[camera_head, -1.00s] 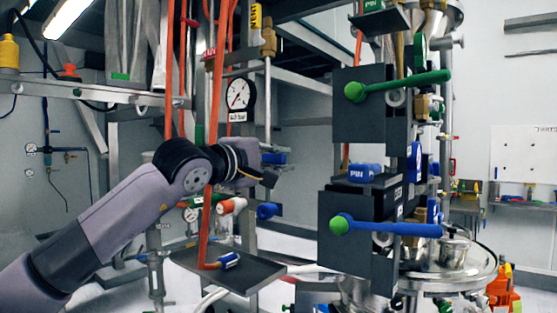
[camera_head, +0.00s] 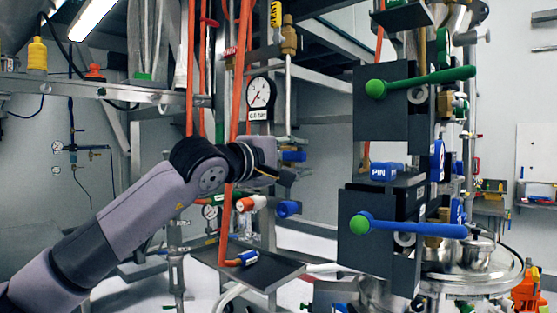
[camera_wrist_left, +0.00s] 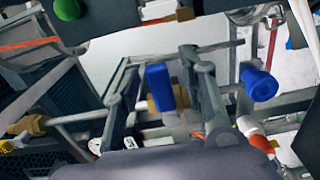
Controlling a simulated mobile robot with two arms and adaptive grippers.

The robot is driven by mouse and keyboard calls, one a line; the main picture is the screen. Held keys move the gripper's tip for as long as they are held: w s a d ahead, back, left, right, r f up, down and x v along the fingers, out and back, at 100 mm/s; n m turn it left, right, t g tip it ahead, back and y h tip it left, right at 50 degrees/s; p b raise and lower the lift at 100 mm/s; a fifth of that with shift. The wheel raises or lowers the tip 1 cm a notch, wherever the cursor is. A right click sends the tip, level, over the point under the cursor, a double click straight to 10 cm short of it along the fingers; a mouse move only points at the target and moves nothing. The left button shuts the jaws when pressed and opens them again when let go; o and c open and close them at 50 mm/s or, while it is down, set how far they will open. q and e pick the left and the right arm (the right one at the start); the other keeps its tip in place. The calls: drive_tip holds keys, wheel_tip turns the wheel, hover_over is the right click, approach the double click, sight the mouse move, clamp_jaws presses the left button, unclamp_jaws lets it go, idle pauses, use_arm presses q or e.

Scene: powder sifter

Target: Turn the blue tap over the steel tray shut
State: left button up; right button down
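A blue tap handle (camera_head: 293,156) on pipework sits beyond the end of my left arm, above and to the right of the steel tray (camera_head: 285,273). My left gripper (camera_head: 280,172) is close to it in the head view, partly hidden by its own wrist. In the left wrist view, the dark fingers of my left gripper (camera_wrist_left: 159,66) stand apart with a blue handle (camera_wrist_left: 161,86) between them. I see gaps beside the handle, so it is not clamped. A second blue tap (camera_head: 288,208) is lower; a blue tap also shows right of the fingers (camera_wrist_left: 259,82). My right gripper is out of view.
An orange hose (camera_head: 232,120) passes close to my left wrist and ends at a blue fitting (camera_head: 249,257) over the tray. A pressure gauge (camera_head: 261,92) is just above. Dark boxes with a green lever (camera_head: 428,80) and a blue lever (camera_head: 415,228) stand right.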

use_arm(q)
drive_tip(key=v, duration=1.1)
drive_tip(key=shift+f, duration=0.1)
